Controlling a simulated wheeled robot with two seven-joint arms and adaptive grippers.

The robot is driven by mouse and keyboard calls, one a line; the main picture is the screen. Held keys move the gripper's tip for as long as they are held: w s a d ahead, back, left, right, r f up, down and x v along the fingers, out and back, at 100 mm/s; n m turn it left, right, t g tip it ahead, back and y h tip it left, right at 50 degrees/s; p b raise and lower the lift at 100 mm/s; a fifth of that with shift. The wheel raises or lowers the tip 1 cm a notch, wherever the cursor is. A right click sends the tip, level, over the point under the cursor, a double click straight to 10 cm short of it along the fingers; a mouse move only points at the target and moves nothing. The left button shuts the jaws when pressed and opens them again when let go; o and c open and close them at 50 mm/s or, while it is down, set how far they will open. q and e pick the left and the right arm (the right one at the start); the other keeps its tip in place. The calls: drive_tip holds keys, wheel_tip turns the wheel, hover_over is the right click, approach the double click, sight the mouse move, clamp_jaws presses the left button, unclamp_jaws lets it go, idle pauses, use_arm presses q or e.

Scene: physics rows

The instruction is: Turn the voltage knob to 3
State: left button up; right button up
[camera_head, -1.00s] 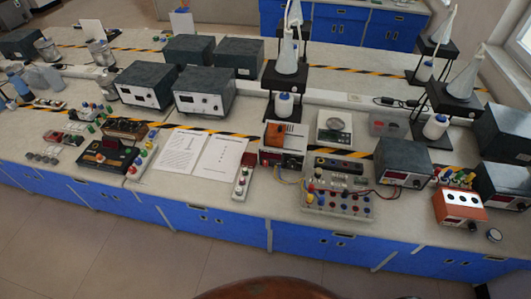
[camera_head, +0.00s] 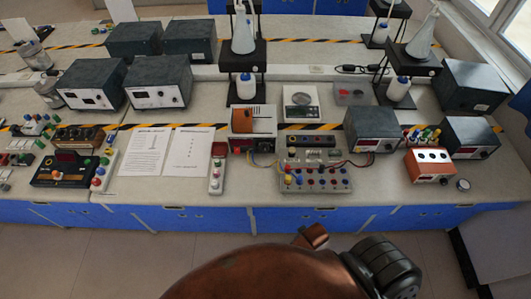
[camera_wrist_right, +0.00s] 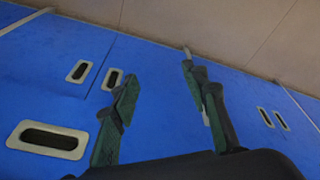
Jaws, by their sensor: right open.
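Several instruments with displays and small knobs stand on the lab bench; I cannot tell which knob is the voltage knob, and no scale is readable. In the head view, a dark box with a red display (camera_head: 372,130) stands right of centre, wired to a terminal board (camera_head: 315,178). An orange-and-white meter (camera_head: 430,164) is farther right. A black control unit with an orange knob (camera_head: 64,170) is at the left. My right gripper (camera_wrist_right: 162,95) is open and empty in the right wrist view, its fingers against a backdrop of blue cabinet fronts. My left gripper is not visible.
Blue cabinets (camera_head: 190,219) run under the bench's front edge. Two paper sheets (camera_head: 187,154) lie left of centre. Black stands with white bottles (camera_head: 397,89) rise behind the instruments.

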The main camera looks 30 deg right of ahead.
drive_tip(key=w+a+r+t+y, duration=0.1)
drive_tip(key=w+r, duration=0.1)
drive_tip(key=r, duration=0.5)
drive_tip(key=w+a+r+t, duration=0.1)
drive_tip(key=w+a+r, duration=0.1)
drive_tip(key=r, duration=0.4)
drive_tip(key=w+a+r+m+t+y, duration=0.3)
drive_tip(key=w+a+r+m+t, duration=0.15)
drive_tip(key=w+a+r, duration=0.4)
drive_tip(key=w+a+r+m+t+y, duration=0.4)
drive_tip(key=w+a+r+t, duration=0.15)
drive_tip(key=w, duration=0.55)
drive_tip(key=w+d+r+m+t+h, duration=0.3)
drive_tip(key=w+d+m+t+h, duration=0.3)
drive_tip(key=m, duration=0.6)
drive_tip(key=m+g+h, duration=0.5)
drive_tip(key=m+h, duration=0.5)
drive_tip(key=m, duration=0.3)
approach(265, 150)
drive_tip(key=shift+w+a, duration=0.1)
drive_tip(key=shift+w, duration=0.5)
drive_tip(key=shift+w+d+f+m+h, duration=0.1)
drive_tip(key=shift+d+m+h, duration=0.15)
drive_tip(key=shift+h, duration=0.05)
drive_tip(key=shift+g, duration=0.3)
drive_tip(key=x, duration=0.7)
drive_tip(key=shift+w+d, duration=0.1)
drive_tip(key=shift+d, duration=0.05)
drive_tip(key=shift+c, duration=0.4)
